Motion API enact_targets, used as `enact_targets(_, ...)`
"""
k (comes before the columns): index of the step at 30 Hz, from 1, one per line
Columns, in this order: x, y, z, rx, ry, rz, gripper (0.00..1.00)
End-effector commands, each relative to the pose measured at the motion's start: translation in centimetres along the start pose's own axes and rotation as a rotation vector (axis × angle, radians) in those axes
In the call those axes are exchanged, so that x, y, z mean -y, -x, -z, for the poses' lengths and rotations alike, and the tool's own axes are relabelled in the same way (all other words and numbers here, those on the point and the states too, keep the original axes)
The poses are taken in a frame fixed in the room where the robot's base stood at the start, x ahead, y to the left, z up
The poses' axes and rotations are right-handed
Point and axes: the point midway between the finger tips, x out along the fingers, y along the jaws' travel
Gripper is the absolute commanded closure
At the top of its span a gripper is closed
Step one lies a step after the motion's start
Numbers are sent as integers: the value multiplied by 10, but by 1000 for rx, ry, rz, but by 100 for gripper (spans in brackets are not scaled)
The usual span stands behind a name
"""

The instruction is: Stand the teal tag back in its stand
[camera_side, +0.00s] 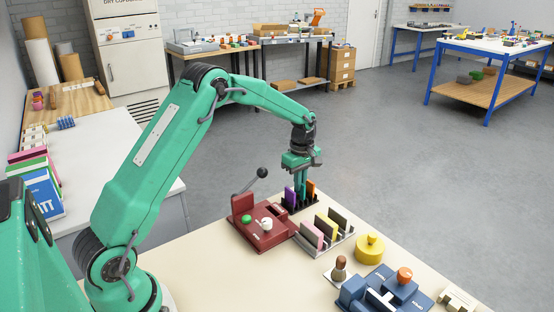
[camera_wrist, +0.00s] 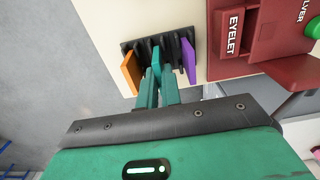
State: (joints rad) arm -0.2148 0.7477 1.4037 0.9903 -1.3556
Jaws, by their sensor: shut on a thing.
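The teal tag (camera_wrist: 156,58) shows in the wrist view as a thin upright strip between my fingertips. My gripper (camera_wrist: 157,82) is shut on it, pointing down at the stand; in the side view my gripper (camera_side: 301,186) is over the same spot. The black slotted stand (camera_wrist: 139,46) also shows in the side view (camera_side: 299,205). The tag is at the middle of the stand, between an orange tag (camera_wrist: 130,73) and a purple tag (camera_wrist: 189,61). I cannot tell whether its lower edge rests in a slot. In the side view my fingers hide most of it.
A dark red eyelet press (camera_side: 262,232) with a ball-ended lever stands close left of the stand. A grey rack (camera_side: 340,238) of pink, yellow and dark tags is in front. A yellow round container (camera_side: 369,249) and a blue device (camera_side: 385,291) stand farther right.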

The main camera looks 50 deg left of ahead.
Motion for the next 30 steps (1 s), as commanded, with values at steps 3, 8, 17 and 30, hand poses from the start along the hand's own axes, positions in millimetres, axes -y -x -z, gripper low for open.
enact_targets(3, 0, -2, 0, 0, 0, 1, 100)
enact_targets(8, 0, -4, 0, 0, 0, 1, 100)
enact_targets(17, 0, -8, 0, 0, 0, 0, 100)
enact_targets(30, 0, -11, 0, 0, 0, 0, 85)
